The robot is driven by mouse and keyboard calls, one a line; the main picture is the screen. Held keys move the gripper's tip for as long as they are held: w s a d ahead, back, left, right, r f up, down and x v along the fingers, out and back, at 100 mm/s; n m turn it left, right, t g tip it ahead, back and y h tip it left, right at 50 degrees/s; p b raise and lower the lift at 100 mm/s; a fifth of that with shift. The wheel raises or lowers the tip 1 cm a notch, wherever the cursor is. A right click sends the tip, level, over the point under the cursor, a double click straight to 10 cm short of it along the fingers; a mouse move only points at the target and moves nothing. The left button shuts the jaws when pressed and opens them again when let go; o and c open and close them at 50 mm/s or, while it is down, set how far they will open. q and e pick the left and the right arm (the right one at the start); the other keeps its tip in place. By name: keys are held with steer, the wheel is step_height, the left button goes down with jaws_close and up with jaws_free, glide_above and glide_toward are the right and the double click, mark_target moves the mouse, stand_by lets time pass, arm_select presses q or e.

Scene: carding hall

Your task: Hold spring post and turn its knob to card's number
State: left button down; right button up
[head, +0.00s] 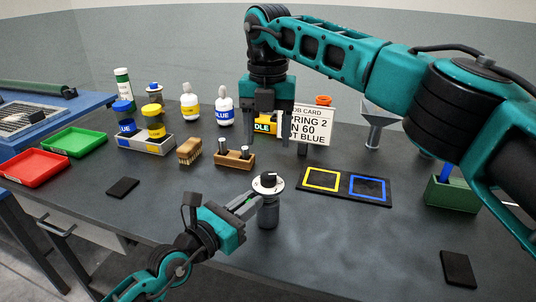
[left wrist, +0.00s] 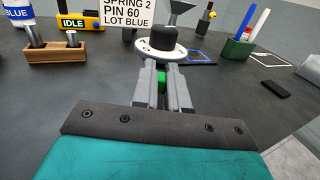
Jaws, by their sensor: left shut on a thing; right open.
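The spring post (head: 268,215) is a dark upright cylinder on the table, topped by a white dial (head: 260,185) and a black knob (head: 268,179). In the left wrist view the knob (left wrist: 164,38) stands above the white dial (left wrist: 181,50); the dial's marks are too small to read. My left gripper (head: 256,201) is shut on the post below the dial. My right gripper (head: 276,145) is open and empty, pointing down behind and above the knob. The white card (head: 310,128) is partly covered by it; in the left wrist view the card (left wrist: 128,12) reads SPRING 2, PIN 60, LOT BLUE.
A wooden block with metal pins (head: 235,162) stands behind the post. A black mat with yellow and blue squares (head: 344,196) lies to the right. Bottles, a brush (head: 190,151) and red (head: 35,167) and green trays (head: 75,142) are left. The table front is mostly clear.

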arm_select(q)
steer(key=shift+r, duration=0.15)
arm_select(e)
step_height(320, 180, up, 2)
steer(key=shift+r, duration=0.25)
arm_select(q)
steer(key=c, duration=1.1)
jaws_free()
